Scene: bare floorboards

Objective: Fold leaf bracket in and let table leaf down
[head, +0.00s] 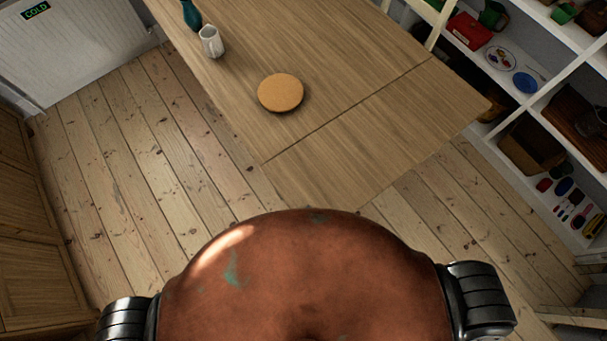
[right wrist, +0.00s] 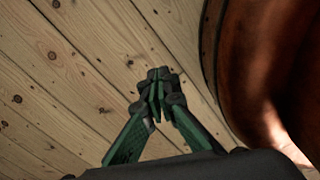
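The wooden table (head: 330,50) reaches from the top of the head view toward my body. Its leaf (head: 385,130) is the near end section, level with the top and divided from it by a thin seam. The leaf bracket is hidden under the table. My right gripper (right wrist: 158,88) shows in the right wrist view, its green fingers brought together with nothing visible between them. It hangs over bare floorboards beside my brown body, away from the table. My left gripper is in neither view.
White shelves (head: 540,90) line the right. Wooden cabinets (head: 35,230) stand at left. Floor left of the table is clear.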

